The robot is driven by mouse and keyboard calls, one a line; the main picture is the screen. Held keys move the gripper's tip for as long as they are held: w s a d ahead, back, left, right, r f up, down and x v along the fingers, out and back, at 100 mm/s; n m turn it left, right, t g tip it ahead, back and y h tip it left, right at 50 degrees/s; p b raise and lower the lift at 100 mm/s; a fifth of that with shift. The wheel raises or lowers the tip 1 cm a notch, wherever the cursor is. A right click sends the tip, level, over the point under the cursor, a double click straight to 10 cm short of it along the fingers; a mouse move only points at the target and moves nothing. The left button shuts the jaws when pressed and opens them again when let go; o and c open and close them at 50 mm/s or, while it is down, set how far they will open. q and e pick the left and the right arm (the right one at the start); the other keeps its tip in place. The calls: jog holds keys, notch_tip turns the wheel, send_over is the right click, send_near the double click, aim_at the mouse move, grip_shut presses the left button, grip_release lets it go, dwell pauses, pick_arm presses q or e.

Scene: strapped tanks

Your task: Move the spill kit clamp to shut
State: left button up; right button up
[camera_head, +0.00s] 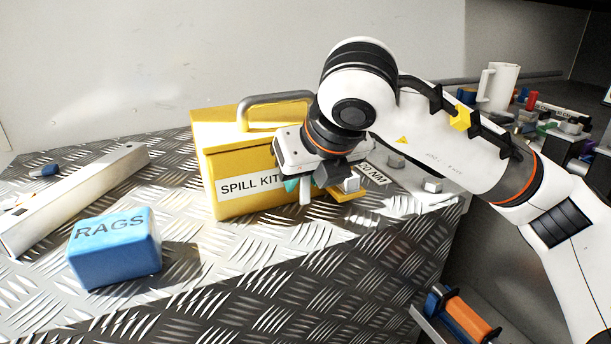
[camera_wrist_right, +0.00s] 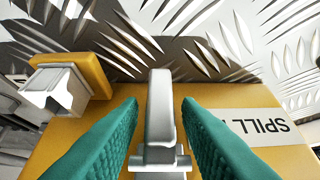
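The yellow spill kit box (camera_head: 222,165) stands on the tread-plate surface with a "SPILL KIT" label on its front; the box also shows in the right wrist view (camera_wrist_right: 250,102). Its clamp is a grey metal lever (camera_wrist_right: 161,110), seen in the wrist view sticking out past the box's edge. My right gripper (camera_wrist_right: 160,112) is open, with one green finger on each side of the lever and a visible gap on both sides. In the head view my right gripper (camera_head: 305,186) is at the box's front and hides its right part. My left gripper is not in view.
A blue RAGS block (camera_head: 115,248) sits at front left, with a long pale bar (camera_head: 75,198) behind it. A yellow block with a metal knob (camera_wrist_right: 60,90) is beside the clamp. A grey handle (camera_head: 270,98) arches over the box. A white mug (camera_head: 497,88) stands back right.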

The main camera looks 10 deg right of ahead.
jog(key=shift+o, duration=0.5)
jog(key=shift+s+r, duration=0.15)
jog(key=shift+r, duration=0.1)
jog(key=b+v, duration=0.2)
jog(key=v, duration=0.9)
